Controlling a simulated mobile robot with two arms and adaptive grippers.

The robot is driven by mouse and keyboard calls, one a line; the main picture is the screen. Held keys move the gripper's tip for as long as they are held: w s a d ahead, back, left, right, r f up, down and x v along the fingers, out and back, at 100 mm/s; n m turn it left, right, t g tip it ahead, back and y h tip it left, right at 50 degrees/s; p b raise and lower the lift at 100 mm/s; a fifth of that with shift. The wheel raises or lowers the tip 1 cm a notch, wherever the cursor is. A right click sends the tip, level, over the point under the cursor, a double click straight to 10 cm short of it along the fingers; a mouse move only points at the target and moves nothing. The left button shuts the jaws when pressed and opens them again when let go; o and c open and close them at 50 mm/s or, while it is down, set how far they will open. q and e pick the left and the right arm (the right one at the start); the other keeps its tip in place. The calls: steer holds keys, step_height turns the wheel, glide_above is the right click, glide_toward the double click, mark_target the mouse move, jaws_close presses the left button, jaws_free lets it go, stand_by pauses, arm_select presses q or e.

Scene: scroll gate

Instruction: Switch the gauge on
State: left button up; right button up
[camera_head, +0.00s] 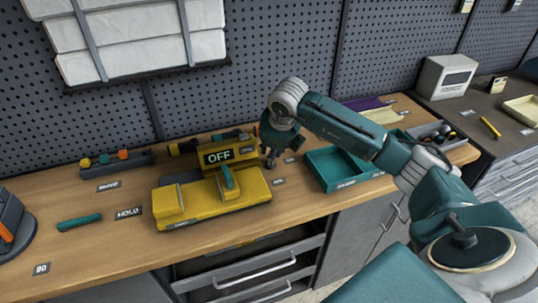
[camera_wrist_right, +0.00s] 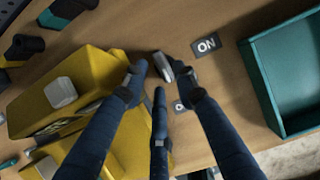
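The yellow gauge (camera_head: 240,194) stands on the wooden bench, and its dark display (camera_head: 218,156) reads OFF. It fills the left side of the right wrist view (camera_wrist_right: 75,85). A small grey piece with a dark end (camera_wrist_right: 163,66), perhaps a switch lever, stands beside the gauge. An ON label (camera_wrist_right: 207,46) lies near it, and a second label (camera_wrist_right: 180,106) is partly hidden by a finger. My right gripper (camera_wrist_right: 160,78) points down beside the gauge, its three fingers apart around the grey piece. One fingertip seems close to or touching it. My left gripper is out of view.
A teal tray (camera_head: 338,170) stands to the right of my right gripper (camera_head: 270,157). A dark rack (camera_head: 118,163) stands at the back left, and a teal bar (camera_head: 79,221) lies near a HOLD label (camera_head: 129,213). The pegboard wall (camera_head: 275,60) closes the back.

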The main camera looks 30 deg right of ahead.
steer(key=x, duration=0.3)
steer(key=shift+f, duration=0.1)
steer(key=shift+c, duration=0.2)
jaws_close()
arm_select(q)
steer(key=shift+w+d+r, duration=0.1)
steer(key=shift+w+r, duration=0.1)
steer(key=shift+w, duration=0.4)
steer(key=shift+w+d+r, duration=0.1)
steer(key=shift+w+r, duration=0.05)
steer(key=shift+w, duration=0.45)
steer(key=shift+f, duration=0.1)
arm_select(e)
steer(key=shift+w, duration=0.1)
